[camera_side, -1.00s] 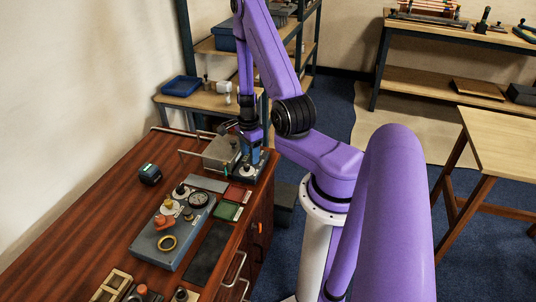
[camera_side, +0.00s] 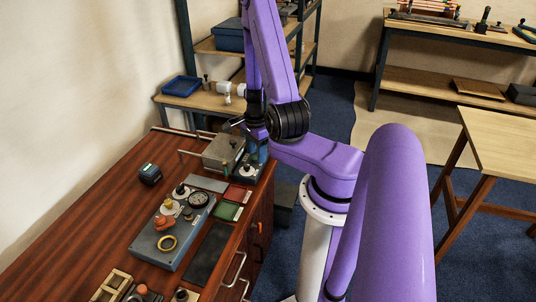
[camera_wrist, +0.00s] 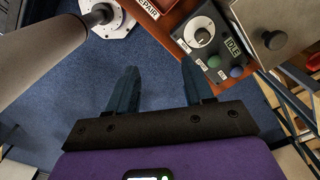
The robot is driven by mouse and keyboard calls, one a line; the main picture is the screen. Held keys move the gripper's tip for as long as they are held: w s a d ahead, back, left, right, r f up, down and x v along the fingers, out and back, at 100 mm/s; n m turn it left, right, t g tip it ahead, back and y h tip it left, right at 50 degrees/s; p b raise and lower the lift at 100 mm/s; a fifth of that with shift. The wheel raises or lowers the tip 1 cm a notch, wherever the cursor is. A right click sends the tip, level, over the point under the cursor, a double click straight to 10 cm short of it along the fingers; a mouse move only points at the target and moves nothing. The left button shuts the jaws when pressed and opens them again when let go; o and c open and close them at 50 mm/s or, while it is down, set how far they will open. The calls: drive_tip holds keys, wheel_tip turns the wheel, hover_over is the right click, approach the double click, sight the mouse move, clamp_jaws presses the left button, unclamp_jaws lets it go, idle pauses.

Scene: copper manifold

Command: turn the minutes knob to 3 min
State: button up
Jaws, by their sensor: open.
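The minutes knob appears to be the knob on a white round dial (camera_wrist: 200,35) in the wrist view, set in a dark control box (camera_wrist: 212,50) beside a display reading IDLE. Its setting is too small to read. In the side view the box's dial (camera_side: 248,170) shows at the desk's far right corner. My gripper (camera_wrist: 160,68) is open and empty, its two blue fingers apart over blue floor. The knob lies beyond and to the right of the right fingertip in the wrist view, not between the fingers. In the side view my arm partly hides the box.
A grey metal box with a black knob (camera_wrist: 274,40) stands beside the control box. A blue-grey panel with a gauge and knobs (camera_side: 150,243), a dark pad (camera_side: 208,252) and red and green trays lie nearer on the desk.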

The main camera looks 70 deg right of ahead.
drive_tip(key=s+a+r, duration=0.3)
drive_tip(key=s+a, duration=0.1)
drive_tip(key=s, duration=0.1)
drive_tip(key=shift+s, duration=0.15)
idle(0.8)
idle(0.5)
drive_tip(key=w+a+r+n, duration=0.9)
drive_tip(key=w+a+n, duration=0.3)
drive_tip(key=n, duration=0.6)
drive_tip(key=s+a+r+n, duration=0.4)
drive_tip(key=s+a+n, duration=0.1)
drive_tip(key=s+n, duration=0.3)
drive_tip(key=s+a+r+n, duration=0.3)
drive_tip(key=s+a+n, duration=0.2)
drive_tip(key=s+n, duration=0.4)
drive_tip(key=n, duration=0.2)
drive_tip(key=shift+r+n, duration=0.3)
drive_tip(key=shift+r, duration=0.05)
